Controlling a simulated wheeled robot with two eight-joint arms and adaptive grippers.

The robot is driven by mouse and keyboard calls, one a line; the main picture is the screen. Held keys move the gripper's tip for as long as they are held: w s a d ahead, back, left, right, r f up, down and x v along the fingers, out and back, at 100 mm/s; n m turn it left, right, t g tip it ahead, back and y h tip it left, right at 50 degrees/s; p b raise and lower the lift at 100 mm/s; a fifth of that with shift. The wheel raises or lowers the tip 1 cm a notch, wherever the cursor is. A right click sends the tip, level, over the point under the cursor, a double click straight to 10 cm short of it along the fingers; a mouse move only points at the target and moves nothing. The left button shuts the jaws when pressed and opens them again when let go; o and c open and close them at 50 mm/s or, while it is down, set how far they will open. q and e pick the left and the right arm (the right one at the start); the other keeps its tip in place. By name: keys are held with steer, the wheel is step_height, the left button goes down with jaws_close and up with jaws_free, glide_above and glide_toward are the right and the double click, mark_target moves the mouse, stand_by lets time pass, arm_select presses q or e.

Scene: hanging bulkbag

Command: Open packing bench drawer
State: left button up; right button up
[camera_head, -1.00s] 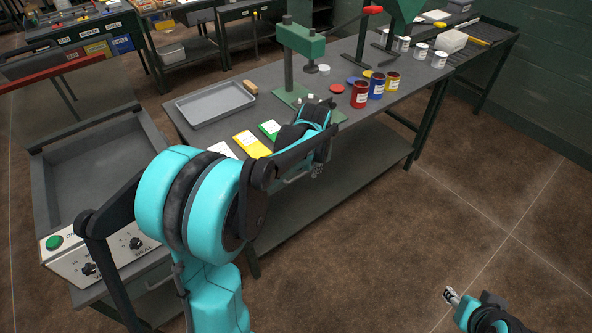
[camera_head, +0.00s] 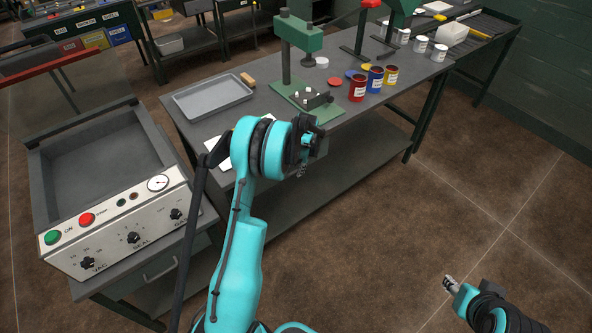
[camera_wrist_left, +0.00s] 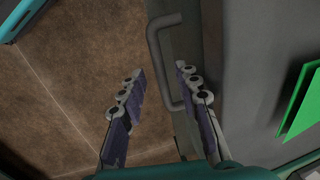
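The drawer's grey front (camera_wrist_left: 186,40) shows edge-on in the left wrist view, with a dark bar handle (camera_wrist_left: 156,52) standing out from it. My left gripper (camera_wrist_left: 159,72) is open, with one finger on either side of the handle bar. I cannot tell whether either finger touches it. In the head view, my left gripper (camera_head: 301,170) is mostly hidden by its own wrist, at the front edge of the packing bench (camera_head: 245,118). My right gripper (camera_head: 450,284) is low at the right, over the floor, away from the bench.
On the bench are a grey tray (camera_head: 213,97), a green press (camera_head: 300,40) and red, blue and yellow cans (camera_head: 375,80). A sealer machine (camera_head: 110,230) stands left. The floor (camera_head: 400,230) in front is clear.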

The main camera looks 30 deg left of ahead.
arm_select(q)
steer(key=shift+f, duration=0.45)
jaws_close()
steer(key=s+d+b, duration=0.1)
steer(key=s+d, duration=0.4)
steer(key=d, duration=0.8)
steer(key=s+d+b, duration=0.2)
steer(key=s+d, duration=0.4)
steer(key=d, duration=0.7)
steer(key=shift+d, duration=0.4)
jaws_free()
